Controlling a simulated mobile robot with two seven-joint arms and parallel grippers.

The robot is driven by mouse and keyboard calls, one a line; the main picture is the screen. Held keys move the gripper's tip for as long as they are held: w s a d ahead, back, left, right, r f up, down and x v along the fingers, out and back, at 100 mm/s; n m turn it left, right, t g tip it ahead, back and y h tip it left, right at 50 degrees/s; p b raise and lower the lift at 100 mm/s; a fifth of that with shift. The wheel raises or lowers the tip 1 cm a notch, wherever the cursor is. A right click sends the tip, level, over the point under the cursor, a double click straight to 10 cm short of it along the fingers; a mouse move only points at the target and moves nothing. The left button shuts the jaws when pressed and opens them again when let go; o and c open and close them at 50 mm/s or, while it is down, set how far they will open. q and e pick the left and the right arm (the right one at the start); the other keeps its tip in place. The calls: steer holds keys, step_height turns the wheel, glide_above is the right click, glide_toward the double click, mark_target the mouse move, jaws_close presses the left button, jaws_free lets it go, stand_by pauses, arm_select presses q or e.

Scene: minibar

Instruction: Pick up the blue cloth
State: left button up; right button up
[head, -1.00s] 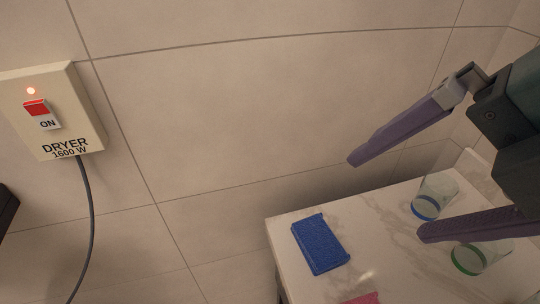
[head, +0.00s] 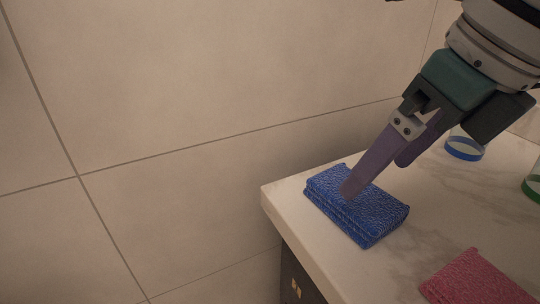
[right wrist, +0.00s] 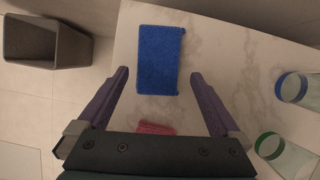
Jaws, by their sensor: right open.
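The blue cloth (head: 352,206) is a folded textured pad lying flat near the corner of the pale marble counter. In the right wrist view the blue cloth (right wrist: 158,60) lies ahead of and between the fingertip lines. My right gripper (head: 375,172) is open and empty, and in the head view its near finger overlaps the cloth. In the right wrist view my right gripper (right wrist: 159,76) has its fingers spread wider than the cloth, one to each side. Contact cannot be told. My left gripper is not in view.
A pink cloth (head: 474,280) lies nearer the front on the marble counter (head: 425,235). A blue-ringed glass (right wrist: 291,87) and a green-ringed glass (right wrist: 271,146) stand to the right. A dark bin (right wrist: 45,42) stands on the floor left of the counter. A tiled wall is behind.

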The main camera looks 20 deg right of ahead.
mark_target(361, 194)
steer(key=b+x, duration=0.2)
steer(key=x, duration=0.3)
steer(key=shift+a+f, duration=0.2)
steer(key=shift+f, duration=0.2)
steer(key=shift+w, duration=0.1)
steer(key=c, duration=1.1)
steer(key=shift+r, duration=0.1)
step_height(361, 194, up, 20)
steer(key=p, duration=0.7)
steer(key=o, duration=0.8)
steer(key=c, duration=0.6)
steer(key=shift+d, duration=0.1)
